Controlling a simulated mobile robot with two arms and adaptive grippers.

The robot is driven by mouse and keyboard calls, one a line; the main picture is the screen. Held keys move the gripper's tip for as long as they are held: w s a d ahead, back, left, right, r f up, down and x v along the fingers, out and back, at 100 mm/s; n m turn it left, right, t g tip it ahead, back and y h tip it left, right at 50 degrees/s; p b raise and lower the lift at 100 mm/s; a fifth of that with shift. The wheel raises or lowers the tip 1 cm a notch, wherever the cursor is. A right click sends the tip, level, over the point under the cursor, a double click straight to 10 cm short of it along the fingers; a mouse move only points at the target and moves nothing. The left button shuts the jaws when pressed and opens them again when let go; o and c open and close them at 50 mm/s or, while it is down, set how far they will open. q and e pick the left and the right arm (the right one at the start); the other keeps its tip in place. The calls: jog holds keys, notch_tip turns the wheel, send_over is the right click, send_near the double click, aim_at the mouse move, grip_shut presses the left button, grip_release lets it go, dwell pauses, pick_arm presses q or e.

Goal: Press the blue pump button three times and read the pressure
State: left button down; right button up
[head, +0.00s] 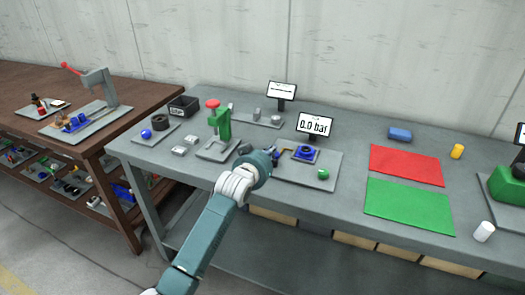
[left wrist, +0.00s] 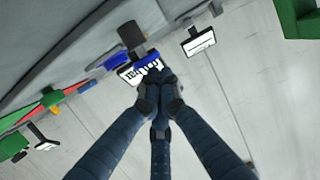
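The pressure display (head: 315,123) reads 0.0 bar in the head view. In front of it, on a grey plate (head: 328,182), sits a blue block with a round blue top (head: 305,152), which looks like the pump button. My left gripper (head: 277,158) is just left of this block, mostly hidden behind its own wrist. In the left wrist view its fingers (left wrist: 160,82) are drawn together with nothing seen between them. The display (left wrist: 128,73) appears upside down beyond the fingertips, partly covered by a blue part (left wrist: 148,62). Contact with the button cannot be told. My right gripper is not in view.
A green press with a red knob (head: 212,104) stands left of my arm. A second screen (head: 281,90) is behind it. A green ball (head: 323,174) lies on the plate. Red (head: 406,165) and green (head: 408,205) mats lie flat to the right.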

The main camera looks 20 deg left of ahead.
pick_arm(q)
jog(key=r+b+v, duration=0.1)
jog(key=r+v, duration=0.1)
jog(key=v, duration=0.8)
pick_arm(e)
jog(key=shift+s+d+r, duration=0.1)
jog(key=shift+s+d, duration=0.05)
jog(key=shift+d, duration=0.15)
pick_arm(q)
jog(key=shift+r, duration=0.1)
